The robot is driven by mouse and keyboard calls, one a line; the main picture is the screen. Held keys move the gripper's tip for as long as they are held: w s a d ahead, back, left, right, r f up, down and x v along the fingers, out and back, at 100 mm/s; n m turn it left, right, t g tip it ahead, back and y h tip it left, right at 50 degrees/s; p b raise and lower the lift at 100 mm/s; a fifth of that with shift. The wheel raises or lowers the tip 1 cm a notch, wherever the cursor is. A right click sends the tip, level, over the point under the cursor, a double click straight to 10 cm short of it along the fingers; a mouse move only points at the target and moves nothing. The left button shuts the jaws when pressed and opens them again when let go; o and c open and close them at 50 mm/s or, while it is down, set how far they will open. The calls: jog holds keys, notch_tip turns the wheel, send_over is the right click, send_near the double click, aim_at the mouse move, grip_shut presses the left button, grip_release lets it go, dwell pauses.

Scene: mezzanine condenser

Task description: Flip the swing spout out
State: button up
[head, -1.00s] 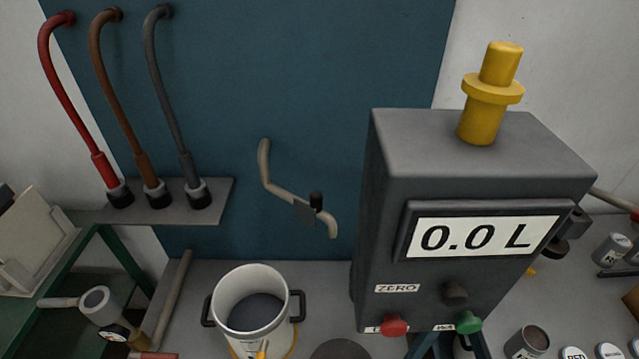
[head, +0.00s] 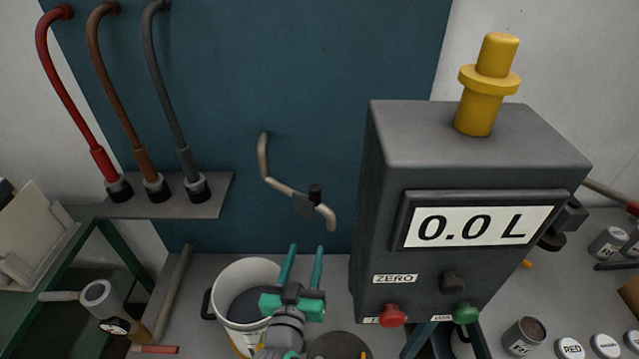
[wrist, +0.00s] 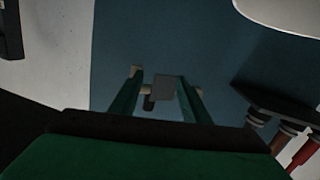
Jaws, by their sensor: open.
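The swing spout (head: 294,196) is a beige bent pipe on the dark blue wall panel, with a dark grey plate and a black knob at its lower part. Its free end points down to the right. My gripper (head: 306,247) is open and empty, its two green fingers pointing up, below the spout in the head view. In the wrist view, my gripper (wrist: 158,78) has its fingers apart, with the spout's grey plate (wrist: 164,88) showing between them. I cannot tell how far away the plate is, or whether the fingers touch anything.
A white bucket (head: 226,318) stands below, partly hidden by my gripper. A grey meter box (head: 385,230) reading 0.0 L stands to the right, with a yellow fitting (head: 486,85) on top. Red, brown and grey hoses end on a shelf (head: 217,199) at left.

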aim_at(313, 197)
jog(key=w+r+m+h, duration=0.1)
jog(key=r, duration=0.2)
jog(key=w+r+m, duration=0.1)
jog(key=w+r, duration=0.1)
jog(key=r, duration=0.1)
jog(key=w+r+h, duration=0.1)
jog(key=w+r, duration=0.1)
jog(key=r, duration=0.2)
jog(key=shift+w+d+m+h, duration=0.1)
jog(key=shift+m+h, duration=0.2)
jog(key=shift+m, duration=0.1)
jog(key=x, duration=1)
jog(key=shift+w, duration=0.3)
jog(key=shift+d, duration=0.15)
jog(key=shift+c, duration=0.6)
grip_shut()
